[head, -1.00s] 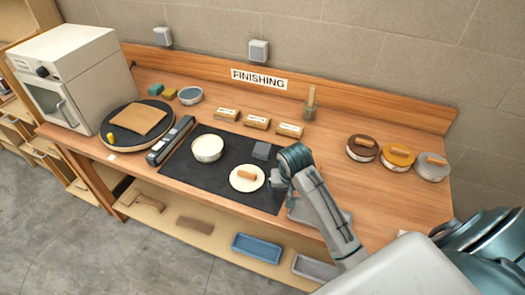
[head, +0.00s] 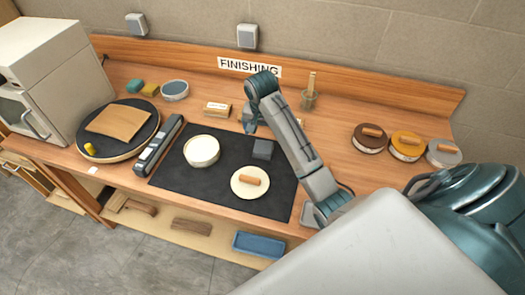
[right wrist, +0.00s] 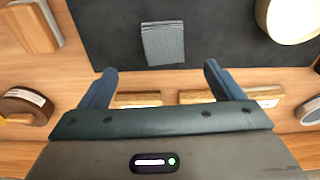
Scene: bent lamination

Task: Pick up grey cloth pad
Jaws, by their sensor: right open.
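The grey cloth pad (head: 263,149) lies flat on the dark mat (head: 225,180), near the mat's back edge. In the right wrist view the pad (right wrist: 163,43) is a textured grey square, just beyond the fingertips and between their lines. My right gripper (head: 250,122) is above the workbench, behind and a little left of the pad in the head view. In the right wrist view its two blue fingers (right wrist: 160,70) are spread wide with nothing between them. The left gripper is in neither view.
A cream-filled bowl (head: 202,151) and a pale disc with a wooden handle (head: 250,182) share the mat. Wooden blocks (head: 216,109) and a small pot (head: 308,99) stand behind it. Three handled round pads (head: 407,146) sit at right. A turntable (head: 117,130) stands at left.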

